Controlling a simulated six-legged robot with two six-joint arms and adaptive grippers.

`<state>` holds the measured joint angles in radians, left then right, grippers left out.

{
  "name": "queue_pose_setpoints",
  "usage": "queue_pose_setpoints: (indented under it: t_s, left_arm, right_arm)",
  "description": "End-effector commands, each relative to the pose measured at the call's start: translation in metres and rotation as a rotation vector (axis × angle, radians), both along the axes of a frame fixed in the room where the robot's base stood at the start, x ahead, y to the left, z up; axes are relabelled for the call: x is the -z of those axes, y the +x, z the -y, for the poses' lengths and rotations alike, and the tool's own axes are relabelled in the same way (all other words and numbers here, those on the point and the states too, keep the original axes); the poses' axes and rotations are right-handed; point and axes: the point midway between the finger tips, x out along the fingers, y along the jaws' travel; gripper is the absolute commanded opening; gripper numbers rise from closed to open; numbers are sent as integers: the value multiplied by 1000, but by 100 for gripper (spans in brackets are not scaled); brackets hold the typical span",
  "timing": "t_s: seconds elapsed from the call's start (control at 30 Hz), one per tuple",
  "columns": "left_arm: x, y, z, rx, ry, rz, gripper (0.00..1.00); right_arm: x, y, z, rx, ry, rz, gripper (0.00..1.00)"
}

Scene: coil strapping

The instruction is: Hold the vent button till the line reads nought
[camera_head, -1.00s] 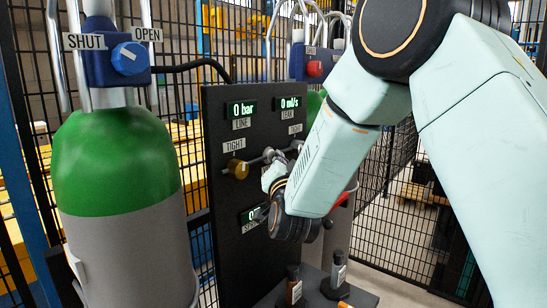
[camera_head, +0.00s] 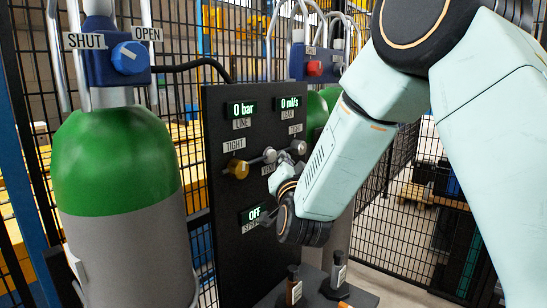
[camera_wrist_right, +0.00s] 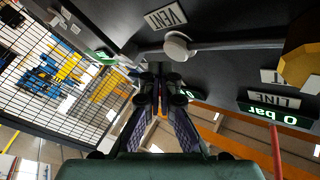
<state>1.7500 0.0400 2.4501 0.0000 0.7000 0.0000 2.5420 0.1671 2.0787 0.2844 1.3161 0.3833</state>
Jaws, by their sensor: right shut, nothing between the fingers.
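The black panel (camera_head: 225,185) carries the LINE display (camera_head: 241,108), which reads 0 bar. The vent button (camera_wrist_right: 177,46) is a pale round knob beside the VENT label (camera_wrist_right: 165,17) in the right wrist view. In the head view the button (camera_head: 270,155) shows on the pipe, with its label partly hidden by my gripper. My right gripper (camera_head: 287,160) is shut and empty, just right of the button. In the wrist view its fingertips (camera_wrist_right: 160,75) lie below the button in the picture, seemingly clear of it. My left gripper is out of view.
A brass knob (camera_head: 238,168) marked TIGHT sits left on the panel. A green-topped cylinder (camera_head: 115,160) with a blue valve knob (camera_head: 129,58) stands left. Small bottles (camera_head: 293,285) stand below.

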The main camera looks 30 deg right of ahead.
Motion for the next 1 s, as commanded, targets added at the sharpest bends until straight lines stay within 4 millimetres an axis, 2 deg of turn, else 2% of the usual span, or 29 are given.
queue_pose_setpoints:
  t_s: [0.6,1.0]
  left_arm:
    - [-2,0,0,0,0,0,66]
    - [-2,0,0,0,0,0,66]
  right_arm:
    - [0,-43,19,2,2,-1,0]
    - [0,-46,19,1,0,-1,0]
